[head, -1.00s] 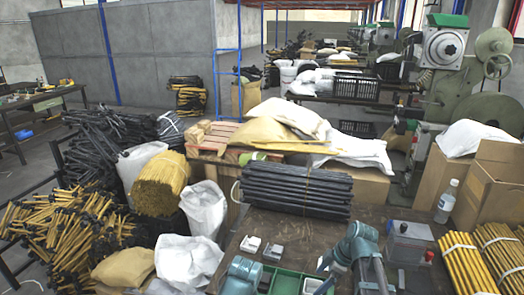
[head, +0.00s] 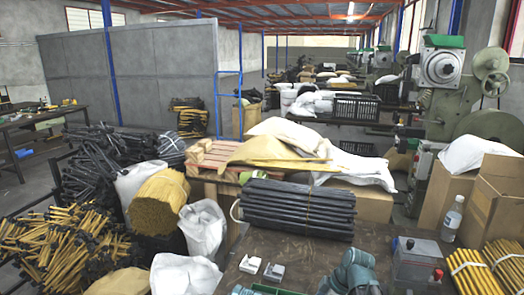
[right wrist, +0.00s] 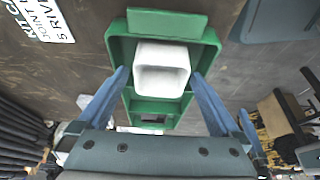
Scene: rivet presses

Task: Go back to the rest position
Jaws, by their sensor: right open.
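My right gripper (right wrist: 160,73) is open in the right wrist view, with its two blue fingers spread. A green tray (right wrist: 117,48) lies below it, and a white hollow part (right wrist: 162,70) sits in the tray, between the fingers in the picture. I cannot tell whether the fingers touch anything. In the head view only a sliver of the green tray (head: 272,290) shows at the bottom edge. Teal links of my arms show there too, but neither gripper does. My left gripper is out of view.
On the dark table (head: 310,258) lie two small white parts (head: 262,268) and a bundle of black bars (head: 297,208). A grey box with a red button (head: 418,265), a bottle (head: 452,218) and yellow bars (head: 480,268) stand right. White sacks (head: 203,228) stand left.

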